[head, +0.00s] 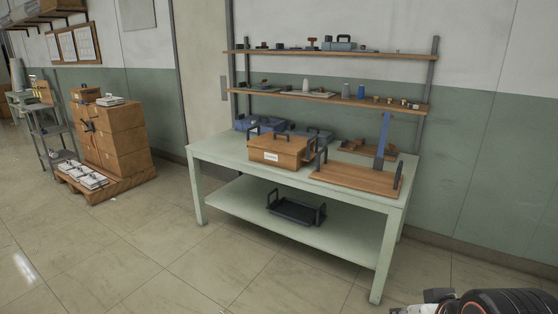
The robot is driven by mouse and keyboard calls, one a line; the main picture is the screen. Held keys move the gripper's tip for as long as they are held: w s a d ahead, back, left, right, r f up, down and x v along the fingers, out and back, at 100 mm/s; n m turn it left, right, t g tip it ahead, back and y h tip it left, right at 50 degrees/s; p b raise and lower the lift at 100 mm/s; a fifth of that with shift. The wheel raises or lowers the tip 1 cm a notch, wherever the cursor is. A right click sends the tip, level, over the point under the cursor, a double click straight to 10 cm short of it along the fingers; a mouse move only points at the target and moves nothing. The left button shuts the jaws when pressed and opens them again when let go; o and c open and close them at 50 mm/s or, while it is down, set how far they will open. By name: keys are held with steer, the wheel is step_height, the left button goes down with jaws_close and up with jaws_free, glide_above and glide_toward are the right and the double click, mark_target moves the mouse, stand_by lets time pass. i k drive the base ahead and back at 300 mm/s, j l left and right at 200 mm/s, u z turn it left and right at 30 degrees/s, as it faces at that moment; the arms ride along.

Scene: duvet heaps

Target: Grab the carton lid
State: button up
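A brown carton-like box (278,155) with a white label on its front stands on the pale green workbench (225,154). Its flat brown top (276,142) looks like a lid and seems to lie closed on it. Dark handles rise at the box's left and right ends. Part of my arm shows at the bottom right corner, well apart from the bench. My gripper's fingers cannot be seen.
A brown board with dark handles (355,180) lies right of the box, and blue trays (310,134) behind it. A black tray (297,211) sits on the lower shelf. Stacked cartons (117,135) stand on a pallet at left. The floor before the bench is clear.

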mark_target(278, 141)
steer(key=i+j+u, duration=0.2)
steer(key=i+u, duration=0.25)
steer(key=i, duration=0.35)
steer(key=i+l+u, duration=0.1)
steer(key=i+u, duration=0.35)
steer(key=i, duration=0.35)
